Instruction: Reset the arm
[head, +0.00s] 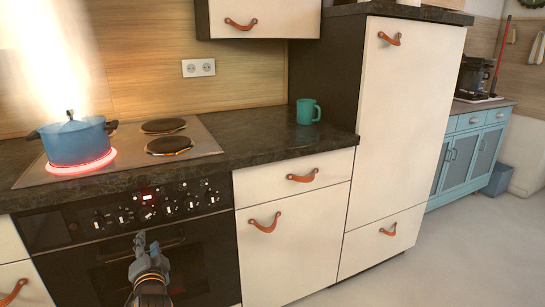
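My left gripper (140,242) is in the lower left of the head view, in front of the dark oven door (190,262). It points up toward the row of stove knobs. Its fingers look close together, but at this angle and size I cannot tell if they are open or shut. I see nothing held in it. My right gripper is not in view.
A blue pot (77,142) stands on a glowing red burner on the stove top (202,143). A teal mug (307,111) stands on the dark counter (255,141). White cabinets with leather pulls (264,222) are at centre. Floor (440,262) is clear at right.

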